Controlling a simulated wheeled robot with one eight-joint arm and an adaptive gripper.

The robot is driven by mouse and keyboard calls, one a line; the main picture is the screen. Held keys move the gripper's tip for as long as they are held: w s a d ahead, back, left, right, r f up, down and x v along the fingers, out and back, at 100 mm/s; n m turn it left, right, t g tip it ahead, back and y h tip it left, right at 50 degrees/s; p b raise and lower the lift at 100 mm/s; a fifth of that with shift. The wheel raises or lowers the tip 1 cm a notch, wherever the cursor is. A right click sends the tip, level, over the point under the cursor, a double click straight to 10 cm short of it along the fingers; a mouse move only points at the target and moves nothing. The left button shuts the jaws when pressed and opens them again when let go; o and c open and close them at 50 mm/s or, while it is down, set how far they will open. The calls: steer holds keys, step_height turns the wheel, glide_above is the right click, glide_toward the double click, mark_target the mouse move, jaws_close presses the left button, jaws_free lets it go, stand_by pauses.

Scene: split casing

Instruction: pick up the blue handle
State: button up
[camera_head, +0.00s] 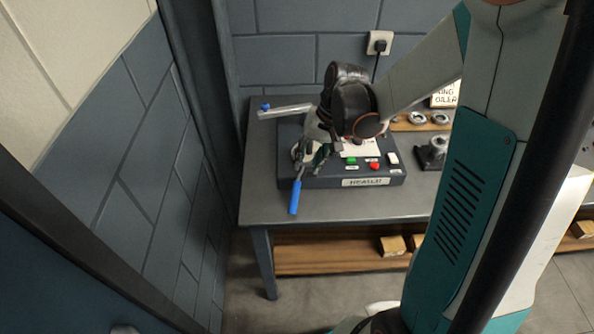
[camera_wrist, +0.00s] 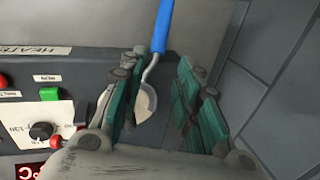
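The blue handle (camera_head: 294,197) sticks out past the front left corner of a dark heater box, over the grey table top. It also shows at the top of the wrist view (camera_wrist: 163,22), joined to a thin bent metal rod (camera_wrist: 151,70). My gripper (camera_head: 312,155) is over the left end of the box, behind the blue handle.
The heater box (camera_head: 335,180) has a green button, a red button and a label. A pale bar with a blue end (camera_head: 285,110) reaches out behind it at left. A dark wall panel (camera_head: 205,95) stands close to the table's left edge. The table front is clear.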

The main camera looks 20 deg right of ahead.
mark_target(298, 184)
steer(key=b+x, duration=0.1)
steer(key=x, duration=0.6)
steer(key=shift+b, duration=0.35)
steer(key=b+x, duration=0.2)
steer(key=x, duration=0.3)
steer(key=shift+s+f, duration=0.15)
jaws_close()
